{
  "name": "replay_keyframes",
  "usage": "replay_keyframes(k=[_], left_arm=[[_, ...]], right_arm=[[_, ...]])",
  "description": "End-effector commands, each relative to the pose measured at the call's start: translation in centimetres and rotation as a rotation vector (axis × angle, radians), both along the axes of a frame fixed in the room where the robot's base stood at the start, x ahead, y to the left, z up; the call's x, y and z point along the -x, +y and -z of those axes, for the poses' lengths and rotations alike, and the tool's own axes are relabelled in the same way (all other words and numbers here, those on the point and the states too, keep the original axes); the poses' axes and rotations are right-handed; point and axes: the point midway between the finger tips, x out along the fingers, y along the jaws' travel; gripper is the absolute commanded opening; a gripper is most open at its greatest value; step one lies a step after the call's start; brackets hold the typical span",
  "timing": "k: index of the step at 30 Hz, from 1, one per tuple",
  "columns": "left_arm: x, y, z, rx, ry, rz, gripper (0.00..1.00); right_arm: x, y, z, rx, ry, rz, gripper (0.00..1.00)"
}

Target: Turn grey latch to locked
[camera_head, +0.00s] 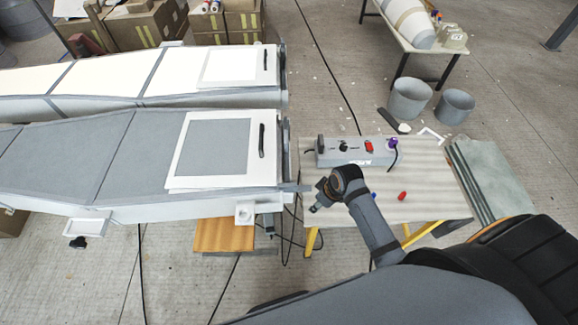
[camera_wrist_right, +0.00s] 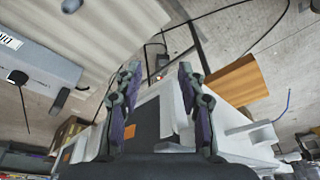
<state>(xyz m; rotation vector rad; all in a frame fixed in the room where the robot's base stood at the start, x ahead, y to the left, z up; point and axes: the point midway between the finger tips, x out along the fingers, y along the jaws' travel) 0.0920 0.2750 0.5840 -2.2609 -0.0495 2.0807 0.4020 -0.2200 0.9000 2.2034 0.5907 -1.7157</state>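Two long moulds lie on the left in the head view. The nearer mould (camera_head: 60,150) has a grey panel with a white border and a dark upright handle (camera_head: 262,140) near its right end. A thin grey bar (camera_head: 298,188) sticks out at its front right corner; I cannot tell whether this is the grey latch or how it is turned. My right gripper (camera_head: 318,197) is just right of this corner, over the table's left edge. In the right wrist view its two fingers (camera_wrist_right: 159,75) are apart and nothing is held between them. My left gripper is out of view.
The table (camera_head: 440,190) carries a grey control box (camera_head: 350,158), which also shows in the right wrist view (camera_wrist_right: 40,62), and a small red piece (camera_head: 402,196). A white block (camera_head: 244,214) is on the mould's front side. An orange-brown stool (camera_head: 222,236) stands below. Cables hang between mould and table.

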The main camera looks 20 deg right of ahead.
Motion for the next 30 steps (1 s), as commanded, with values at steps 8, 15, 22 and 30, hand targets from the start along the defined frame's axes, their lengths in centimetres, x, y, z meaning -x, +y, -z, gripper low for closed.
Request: replay_keyframes(k=[8,15,22,30], left_arm=[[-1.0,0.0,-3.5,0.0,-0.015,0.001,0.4],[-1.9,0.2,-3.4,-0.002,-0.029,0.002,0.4],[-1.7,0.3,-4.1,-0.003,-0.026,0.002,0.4],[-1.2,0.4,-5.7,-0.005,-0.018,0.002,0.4]], right_arm=[[-2.4,3.8,-17.4,-0.057,-0.081,-0.583,0.4],[-3.9,4.6,-19.0,-0.096,-0.112,-0.789,0.4],[-4.1,5.4,-17.3,-0.101,-0.109,-0.785,0.4],[-4.7,7.5,-12.1,-0.101,-0.11,-0.784,0.4]])
